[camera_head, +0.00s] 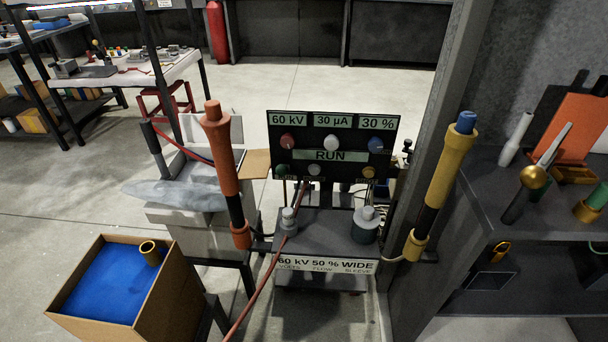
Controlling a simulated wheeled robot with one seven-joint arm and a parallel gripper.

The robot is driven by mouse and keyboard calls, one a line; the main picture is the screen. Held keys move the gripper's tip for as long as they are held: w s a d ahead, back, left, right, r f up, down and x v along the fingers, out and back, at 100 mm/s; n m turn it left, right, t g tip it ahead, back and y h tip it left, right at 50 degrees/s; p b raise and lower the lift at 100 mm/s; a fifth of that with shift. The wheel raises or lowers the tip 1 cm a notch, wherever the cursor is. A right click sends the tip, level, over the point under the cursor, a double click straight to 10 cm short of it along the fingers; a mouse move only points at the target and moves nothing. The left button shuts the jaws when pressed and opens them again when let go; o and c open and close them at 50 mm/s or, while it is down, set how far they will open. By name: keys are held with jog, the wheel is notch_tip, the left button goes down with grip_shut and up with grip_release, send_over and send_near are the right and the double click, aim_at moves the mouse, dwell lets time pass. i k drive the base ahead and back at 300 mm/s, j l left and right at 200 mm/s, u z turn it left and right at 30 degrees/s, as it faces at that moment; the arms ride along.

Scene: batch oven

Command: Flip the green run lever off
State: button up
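A dark upright control panel (333,146) stands near the middle of the view, with a lit "RUN" label across it. A small dark-green knob (282,170), which looks like the green lever, is at the panel's lower left. A thin stem seems to run down from it. It is too small for me to tell its exact position. My gripper is not in view.
Red, white and blue knobs line the panel; grey and yellow ones sit lower. A red-brown handled tool (217,135) stands left and a yellow one (449,170) right. A red hose (262,285) crosses in front. A blue-filled box (172,299) stands front left.

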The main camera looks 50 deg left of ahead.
aim_at(282, 170)
jog(key=u, duration=1.95)
jog(key=i+l+z, duration=0.1)
jog(key=i, duration=0.5)
jog(key=i+l+z, duration=0.15)
jog(key=i, duration=0.5)
jog(key=l, duration=0.1)
